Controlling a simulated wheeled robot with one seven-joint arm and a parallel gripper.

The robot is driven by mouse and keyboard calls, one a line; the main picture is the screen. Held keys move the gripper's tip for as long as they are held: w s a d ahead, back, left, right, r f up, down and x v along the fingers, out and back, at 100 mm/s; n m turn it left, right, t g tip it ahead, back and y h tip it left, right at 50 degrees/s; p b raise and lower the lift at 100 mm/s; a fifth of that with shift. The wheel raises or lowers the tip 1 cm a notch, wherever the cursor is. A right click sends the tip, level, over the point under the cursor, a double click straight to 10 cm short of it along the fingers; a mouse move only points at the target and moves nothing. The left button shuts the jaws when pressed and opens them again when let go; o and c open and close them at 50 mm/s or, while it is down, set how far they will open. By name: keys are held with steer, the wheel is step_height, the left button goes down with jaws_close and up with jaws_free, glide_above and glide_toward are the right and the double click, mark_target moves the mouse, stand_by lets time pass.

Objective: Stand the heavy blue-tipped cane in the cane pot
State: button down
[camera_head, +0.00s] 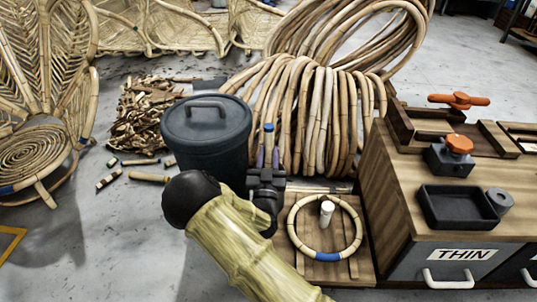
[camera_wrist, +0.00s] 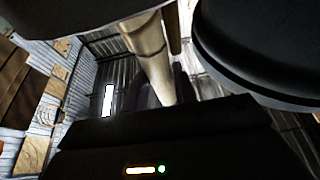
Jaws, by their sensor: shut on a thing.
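My gripper (camera_head: 268,159) is in the middle of the head view, its two purple-grey fingers pointing up and shut on a cane. The cane's blue tip (camera_head: 268,128) shows just above the fingers; most of the cane is hidden in the head view. In the wrist view a pale cane (camera_wrist: 149,52) runs up from between the dark fingers. A dark grey round bin (camera_head: 209,153) with a handled lid (camera_head: 207,118) stands just left of my gripper. I cannot tell whether it is the cane pot; no open pot shows clearly.
Coiled canes (camera_head: 310,115) stand behind my gripper. A cane ring (camera_head: 344,250) with a blue band lies around a white peg on a wooden board at right. A wooden cabinet (camera_head: 400,185) is farther right. Scrap canes (camera_head: 145,125) and a woven chair (camera_head: 35,150) are left.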

steer(key=c, duration=1)
jaws_free()
steer(key=shift+c, duration=0.2)
steer(key=p+v, duration=0.5)
steer(key=v, duration=0.7)
steer(key=shift+f, duration=0.1)
